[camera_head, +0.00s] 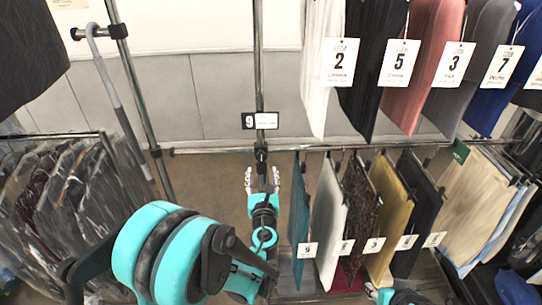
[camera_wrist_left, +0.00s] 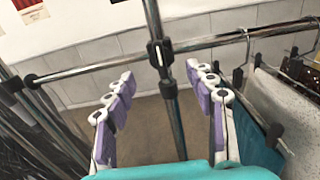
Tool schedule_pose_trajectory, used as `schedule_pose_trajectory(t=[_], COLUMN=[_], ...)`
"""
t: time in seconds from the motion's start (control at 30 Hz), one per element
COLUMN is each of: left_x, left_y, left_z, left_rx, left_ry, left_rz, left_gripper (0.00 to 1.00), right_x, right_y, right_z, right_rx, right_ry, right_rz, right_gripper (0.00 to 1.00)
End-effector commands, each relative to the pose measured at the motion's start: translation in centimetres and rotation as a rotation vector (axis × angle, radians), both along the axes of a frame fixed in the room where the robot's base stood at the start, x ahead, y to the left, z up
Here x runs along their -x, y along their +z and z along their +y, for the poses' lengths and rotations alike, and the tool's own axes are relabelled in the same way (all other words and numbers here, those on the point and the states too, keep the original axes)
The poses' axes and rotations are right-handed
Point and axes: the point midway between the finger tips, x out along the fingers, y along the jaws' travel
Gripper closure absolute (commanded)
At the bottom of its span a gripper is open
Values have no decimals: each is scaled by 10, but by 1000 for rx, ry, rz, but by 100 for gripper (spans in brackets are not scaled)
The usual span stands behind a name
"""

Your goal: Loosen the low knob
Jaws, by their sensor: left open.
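The low knob (camera_head: 261,152) is a small black fitting on the upright chrome post, where the lower rail meets it. In the left wrist view the black fitting with a pale mark, the low knob (camera_wrist_left: 159,53), sits on the post just beyond the fingertips. My left gripper (camera_head: 262,176) is open and empty, just below and in front of it. In the left wrist view my left gripper (camera_wrist_left: 160,78) has its purple-padded fingers apart, one on each side of the post, with a gap to both.
A tag with 9 (camera_head: 261,121) is on the post above the knob. Garments with numbered tags hang close on the right, a teal garment (camera_head: 299,220) nearest the gripper. Plastic-covered garments (camera_head: 70,205) hang at left. A slanted chrome post (camera_head: 135,95) stands left.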

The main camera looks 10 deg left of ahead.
Motion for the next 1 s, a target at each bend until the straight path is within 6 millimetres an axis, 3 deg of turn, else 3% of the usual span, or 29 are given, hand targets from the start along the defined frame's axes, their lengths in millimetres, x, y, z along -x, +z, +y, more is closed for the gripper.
schedule_pose_trajectory(t=[0.5,0.83,0.87,1.0], left_x=[-67,-73,-73,-73], left_y=[-1,0,0,0], left_z=[20,21,21,21], left_rx=[-4,-3,-3,-3], left_ry=[1,0,0,0], left_rz=[0,0,0,0], left_gripper=[45,45,48,84], right_x=[0,0,0,0], right_y=[-11,-11,-11,-11], right_z=[0,0,0,0], right_rx=[0,0,0,0], right_ry=[0,0,0,0], right_rz=[0,0,0,0], right_gripper=[60,60,60,60])
